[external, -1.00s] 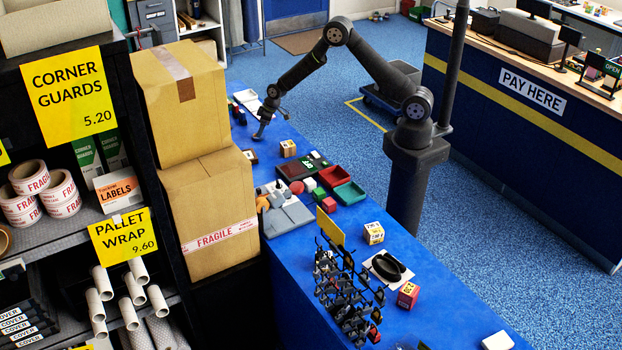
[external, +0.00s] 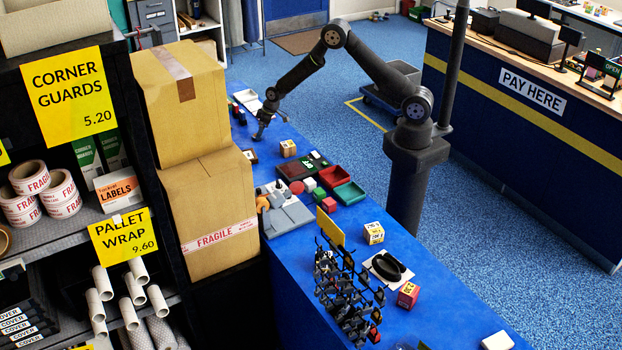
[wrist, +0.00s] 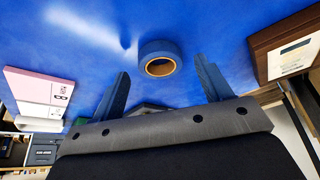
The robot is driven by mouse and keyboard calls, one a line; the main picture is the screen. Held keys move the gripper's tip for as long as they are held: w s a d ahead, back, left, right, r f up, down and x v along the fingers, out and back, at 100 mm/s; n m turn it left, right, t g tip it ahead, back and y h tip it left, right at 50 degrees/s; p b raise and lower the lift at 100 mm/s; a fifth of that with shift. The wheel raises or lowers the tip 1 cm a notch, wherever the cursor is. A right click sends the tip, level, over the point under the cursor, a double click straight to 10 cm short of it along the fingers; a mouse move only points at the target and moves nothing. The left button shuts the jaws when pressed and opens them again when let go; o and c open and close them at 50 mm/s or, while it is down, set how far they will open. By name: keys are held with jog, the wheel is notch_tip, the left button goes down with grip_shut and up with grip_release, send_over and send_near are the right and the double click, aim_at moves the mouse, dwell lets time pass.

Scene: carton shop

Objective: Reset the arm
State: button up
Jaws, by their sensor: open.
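My arm reaches from its post over the far end of the blue bench (external: 420,275). My gripper (external: 271,128) is low over that end, with its fingers apart and nothing held. In the wrist view the two fingers of my gripper (wrist: 163,66) are spread wide. A blue tape roll (wrist: 158,50) with a tan core lies on the bench beyond the fingers, apart from them. In the external view I cannot make out the roll.
In the wrist view a pink and white box (wrist: 38,92) is at left and a brown box with a label (wrist: 290,50) at right. Stacked cartons (external: 205,205) stand beside the bench. A tool rack (external: 345,290), trays (external: 348,193) and small cubes stand nearer the front.

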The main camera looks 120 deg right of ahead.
jog(key=v, duration=1.1)
jog(key=x, duration=1.2)
jog(key=shift+d+f, duration=0.1)
jog(key=shift+f, duration=0.3)
notch_tip(320, 180, up, 5)
jog(key=shift+d+f, duration=0.1)
jog(key=s+d+r, duration=0.2)
jog(key=s+r, duration=0.5)
jog(key=s, duration=0.5)
notch_tip(320, 180, up, 17)
jog(key=w+a+n, duration=0.2)
jog(key=w+a, duration=0.4)
jog(key=w, duration=0.5)
jog(key=shift+a+r+y, duration=0.3)
jog(key=shift+y, duration=0.1)
